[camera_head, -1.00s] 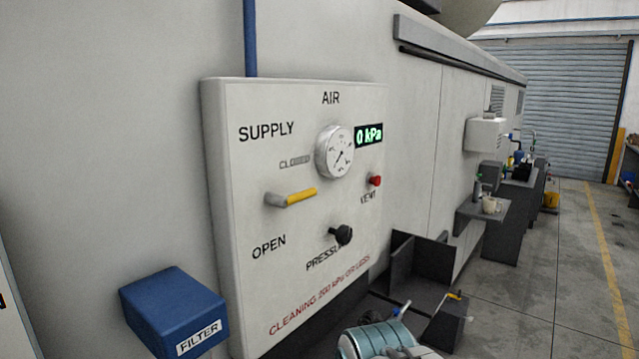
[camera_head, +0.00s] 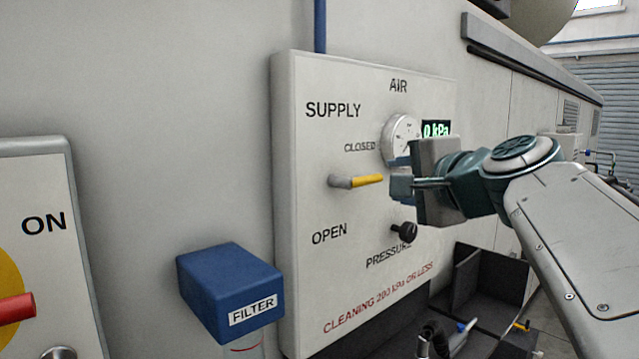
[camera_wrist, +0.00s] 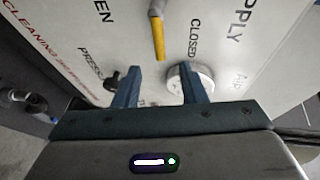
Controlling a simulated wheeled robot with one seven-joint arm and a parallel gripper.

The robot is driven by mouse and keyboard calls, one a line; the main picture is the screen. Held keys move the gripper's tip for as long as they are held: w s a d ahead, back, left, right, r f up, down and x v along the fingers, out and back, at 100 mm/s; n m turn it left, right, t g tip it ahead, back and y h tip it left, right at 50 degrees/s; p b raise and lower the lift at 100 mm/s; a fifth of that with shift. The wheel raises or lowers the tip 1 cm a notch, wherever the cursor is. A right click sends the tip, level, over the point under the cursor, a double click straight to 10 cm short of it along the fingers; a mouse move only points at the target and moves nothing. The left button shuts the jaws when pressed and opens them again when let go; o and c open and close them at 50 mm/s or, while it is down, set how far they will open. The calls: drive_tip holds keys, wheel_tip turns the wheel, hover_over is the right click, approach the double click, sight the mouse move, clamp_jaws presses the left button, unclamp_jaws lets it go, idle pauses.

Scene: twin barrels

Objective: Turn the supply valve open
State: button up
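The supply valve (camera_head: 355,181) has a grey hub and a yellow lever pointing right, level with the CLOSED-to-OPEN gap on the white air panel (camera_head: 300,200). In the wrist view the yellow lever (camera_wrist: 158,38) lies ahead of my fingertips, lined up with the gap between them. My gripper (camera_head: 400,184) is just right of the lever's tip, apart from it. In the wrist view my gripper (camera_wrist: 160,72) has its two fingers spread with nothing between them.
A blue filter box (camera_head: 230,285) stands at lower left, and a red-handled ON panel (camera_head: 40,220) at far left.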

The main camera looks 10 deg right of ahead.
sight(371, 180)
drive_tip(key=p+x, duration=0.1)
drive_tip(key=x, duration=1)
drive_tip(key=shift+w+a+f+p, duration=0.15)
drive_tip(key=shift+w+p, duration=0.15)
clamp_jaws()
